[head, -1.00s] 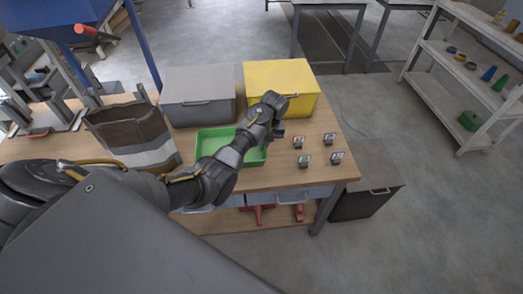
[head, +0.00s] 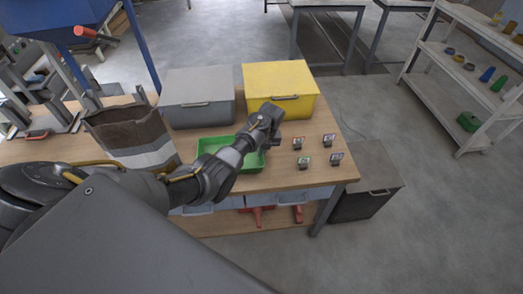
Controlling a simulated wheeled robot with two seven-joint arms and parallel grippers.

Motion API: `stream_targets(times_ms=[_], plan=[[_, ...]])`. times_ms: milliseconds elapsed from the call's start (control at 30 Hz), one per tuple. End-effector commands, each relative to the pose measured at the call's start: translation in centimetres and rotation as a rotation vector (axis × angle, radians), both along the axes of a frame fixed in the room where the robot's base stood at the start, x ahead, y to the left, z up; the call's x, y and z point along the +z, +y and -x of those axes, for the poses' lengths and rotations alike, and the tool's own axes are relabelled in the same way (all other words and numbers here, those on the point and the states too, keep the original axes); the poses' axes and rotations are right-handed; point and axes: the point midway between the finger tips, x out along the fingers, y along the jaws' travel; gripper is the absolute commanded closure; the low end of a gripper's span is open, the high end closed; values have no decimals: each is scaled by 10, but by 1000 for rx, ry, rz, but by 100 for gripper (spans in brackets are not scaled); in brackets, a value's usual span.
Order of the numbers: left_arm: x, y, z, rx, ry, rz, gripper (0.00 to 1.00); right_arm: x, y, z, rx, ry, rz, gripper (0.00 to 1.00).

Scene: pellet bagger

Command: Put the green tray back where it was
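The green tray (head: 207,146) lies on the wooden table in front of the grey box, and my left arm crosses over it. Its inside looks empty where it shows. My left gripper (head: 272,132) is at the tray's right end, in front of the yellow box. Its fingers are dark and small here, and I cannot tell whether they are open or shut, or whether they touch the tray's rim. My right gripper is not in view.
A grey box (head: 198,97) and a yellow box (head: 281,84) stand behind the tray. A brown and white bag (head: 130,139) stands left of it. Several small tags on stands (head: 304,162) are at the right. A white shelf (head: 463,66) is farther right.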

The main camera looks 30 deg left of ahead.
Motion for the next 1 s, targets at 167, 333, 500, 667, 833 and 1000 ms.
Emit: stream_targets(times_ms=[167, 333, 500, 667, 833, 1000], plan=[[-1, 0, 0, 0, 0, 0, 76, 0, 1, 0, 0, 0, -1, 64], [-1, 0, 0, 0, 0, 0, 74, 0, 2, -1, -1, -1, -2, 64], [2, 0, 0, 0, 0, 0, 74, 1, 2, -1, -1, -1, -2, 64], [20, -3, -2, -1, -3, 1, 74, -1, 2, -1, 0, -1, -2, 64], [55, -7, -6, -1, -4, 1, 74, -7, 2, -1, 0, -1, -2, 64], [89, -13, -9, 0, -4, 2, 74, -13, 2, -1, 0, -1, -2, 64]])
